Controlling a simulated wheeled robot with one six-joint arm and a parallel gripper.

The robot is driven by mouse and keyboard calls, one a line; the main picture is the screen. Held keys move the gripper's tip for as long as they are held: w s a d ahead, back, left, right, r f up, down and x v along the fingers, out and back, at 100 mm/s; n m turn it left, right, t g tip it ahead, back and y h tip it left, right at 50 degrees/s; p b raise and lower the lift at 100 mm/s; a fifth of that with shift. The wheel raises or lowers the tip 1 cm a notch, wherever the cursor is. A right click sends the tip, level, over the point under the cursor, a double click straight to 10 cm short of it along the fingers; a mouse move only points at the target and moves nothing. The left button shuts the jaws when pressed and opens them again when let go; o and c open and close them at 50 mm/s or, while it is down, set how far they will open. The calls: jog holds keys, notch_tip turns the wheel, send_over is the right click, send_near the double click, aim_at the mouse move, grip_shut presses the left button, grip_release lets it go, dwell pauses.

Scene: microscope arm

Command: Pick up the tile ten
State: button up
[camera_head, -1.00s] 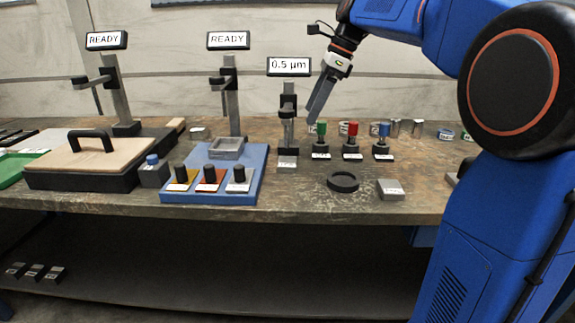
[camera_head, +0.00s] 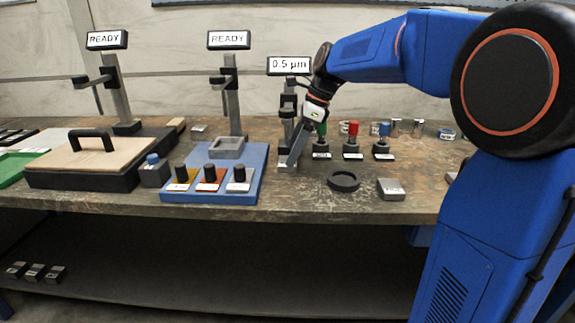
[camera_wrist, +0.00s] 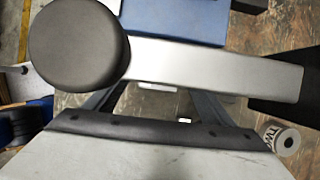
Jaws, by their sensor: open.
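No label reading "ten" is legible, so I cannot tell which piece is the tile ten. A small grey block with a white label (camera_head: 391,189) lies at the front right of the bench. My gripper (camera_head: 293,161) is open, pointing down at the base of the stand under the "0.5 µm" display (camera_head: 289,65). In the wrist view my gripper's fingers (camera_wrist: 157,104) are spread, partly hidden behind a silver bar with a round black end (camera_wrist: 215,67). Small pale pieces (camera_wrist: 158,87) show between the fingers, too hidden to identify.
A blue tray (camera_head: 212,197) with three black-knobbed pieces stands just left. A black ring (camera_head: 343,181) lies to the right. Red-topped (camera_head: 353,130) and blue-topped (camera_head: 384,130) pieces stand behind it. Several small blocks (camera_head: 35,272) sit on the lower shelf.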

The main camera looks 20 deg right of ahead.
jog(key=shift+x, duration=1.5)
jog(key=c, duration=1.8)
jog(key=shift+r, duration=0.1)
jog(key=shift+r, duration=0.1)
